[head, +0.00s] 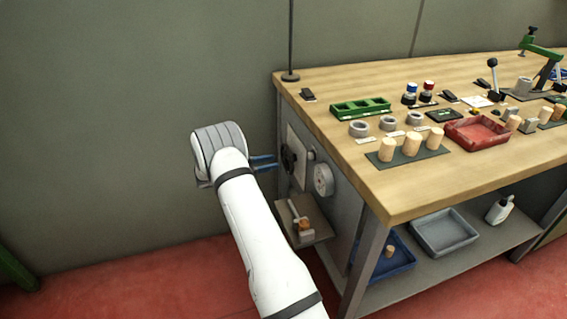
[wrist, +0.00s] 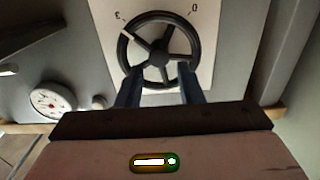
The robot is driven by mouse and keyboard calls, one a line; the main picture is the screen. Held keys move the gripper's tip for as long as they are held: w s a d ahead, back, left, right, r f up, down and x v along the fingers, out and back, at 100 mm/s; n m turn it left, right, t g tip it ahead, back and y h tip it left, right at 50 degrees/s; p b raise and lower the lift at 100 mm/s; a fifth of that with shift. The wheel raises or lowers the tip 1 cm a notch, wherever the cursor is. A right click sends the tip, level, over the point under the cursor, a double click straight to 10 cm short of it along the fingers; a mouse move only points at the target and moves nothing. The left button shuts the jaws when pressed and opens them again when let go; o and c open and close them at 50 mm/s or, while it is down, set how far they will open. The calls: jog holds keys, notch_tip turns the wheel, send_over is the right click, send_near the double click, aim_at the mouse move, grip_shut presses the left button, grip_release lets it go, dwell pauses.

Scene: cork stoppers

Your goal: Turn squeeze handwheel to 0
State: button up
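The black handwheel (wrist: 160,58) sits on a white plate (wrist: 205,75) in the wrist view. The plate carries a "0" (wrist: 195,9) at the upper right and an upside-down "3" (wrist: 118,16) at the upper left. In the head view the handwheel (head: 288,158) shows edge-on at the bench's left end. My gripper (head: 275,163) has its two blue fingers apart, level with the wheel. In the wrist view the fingers (wrist: 158,74) overlap the wheel's lower part; contact cannot be told.
A round white gauge (head: 323,180) and a small knob (head: 311,155) are beside the plate. A small shelf (head: 304,222) with a handled device juts out below. The bench top (head: 400,190) holds trays and corks.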

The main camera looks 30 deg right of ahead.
aim_at(284, 162)
jog(key=x, duration=0.6)
jog(key=shift+a, duration=0.1)
jog(key=shift+c, duration=0.4)
jog(key=c, duration=0.6)
